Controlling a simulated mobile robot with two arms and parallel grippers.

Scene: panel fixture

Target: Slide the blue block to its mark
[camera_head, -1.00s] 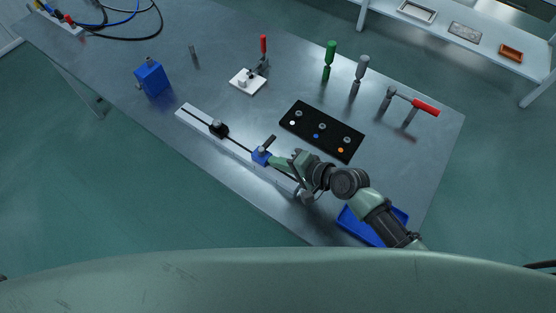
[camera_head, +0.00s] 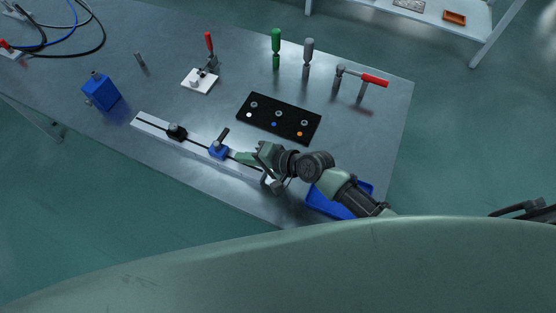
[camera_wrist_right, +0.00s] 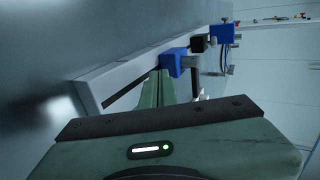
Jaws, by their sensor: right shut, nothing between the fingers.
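The blue block (camera_head: 218,151) sits on a pale rail (camera_head: 149,122) with a dark slot, near the table's front edge. A dark peg stands up from the block. A black block (camera_head: 177,132) sits on the same rail to its left. My right gripper (camera_head: 242,158) is shut and empty, just right of the blue block, low over the rail. In the right wrist view, its fingertips (camera_wrist_right: 162,78) point at the blue block (camera_wrist_right: 174,62); I cannot tell whether they touch. I cannot make out a mark on the rail. My left gripper is not in view.
A black panel (camera_head: 262,116) with coloured dots lies behind the rail. A blue tray (camera_head: 325,205) lies under my right arm. A blue box (camera_head: 101,92) stands beyond the rail's left end. Screwdrivers and a red-handled clamp (camera_head: 209,44) stand farther back.

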